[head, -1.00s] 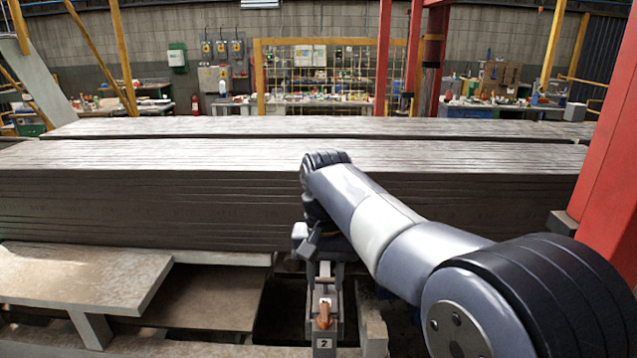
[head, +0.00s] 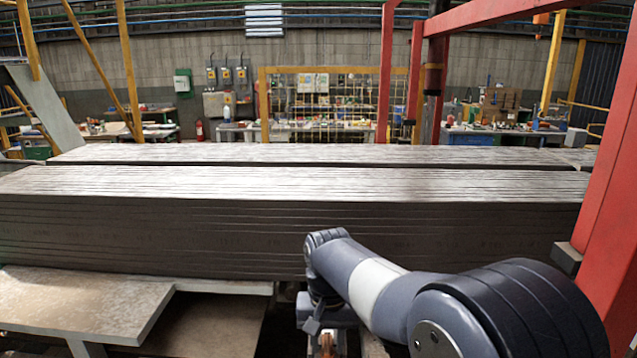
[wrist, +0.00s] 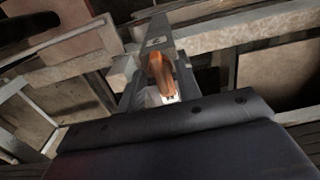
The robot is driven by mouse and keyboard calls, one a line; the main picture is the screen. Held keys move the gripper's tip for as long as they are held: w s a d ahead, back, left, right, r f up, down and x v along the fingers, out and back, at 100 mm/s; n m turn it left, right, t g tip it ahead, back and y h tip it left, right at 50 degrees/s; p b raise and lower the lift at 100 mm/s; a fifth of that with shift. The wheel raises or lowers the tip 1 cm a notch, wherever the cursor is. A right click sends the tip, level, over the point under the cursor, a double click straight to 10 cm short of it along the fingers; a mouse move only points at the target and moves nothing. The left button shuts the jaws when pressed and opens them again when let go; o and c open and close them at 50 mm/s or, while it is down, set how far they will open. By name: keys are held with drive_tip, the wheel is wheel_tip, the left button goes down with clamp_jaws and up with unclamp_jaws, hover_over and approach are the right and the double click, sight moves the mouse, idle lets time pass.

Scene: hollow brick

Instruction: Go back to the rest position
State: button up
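My gripper (head: 325,314) hangs from my arm in front of the stack, low in the head view, and its fingers are not clear. The same piece (head: 327,343) shows partly at the bottom of the head view, just below my gripper.
A long stack of grey slabs (head: 290,230) lies across the view beyond my arm. A pale bench-like slab (head: 80,300) is at the lower left. A red post (head: 612,210) stands close on the right. Workbenches (head: 300,133) line the far wall.

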drive_tip(key=shift+r, duration=0.15)
wheel_tip(320, 180, up, 10)
wheel_tip(320, 180, down, 10)
drive_tip(key=shift+s+f, duration=0.1)
drive_tip(key=shift+f, duration=0.15)
drive_tip(key=n+b, duration=0.1)
drive_tip(key=n, duration=0.3)
drive_tip(key=n+b, duration=0.1)
drive_tip(key=n, duration=0.4)
drive_tip(key=shift+b, duration=0.4)
drive_tip(key=shift+n, duration=0.3)
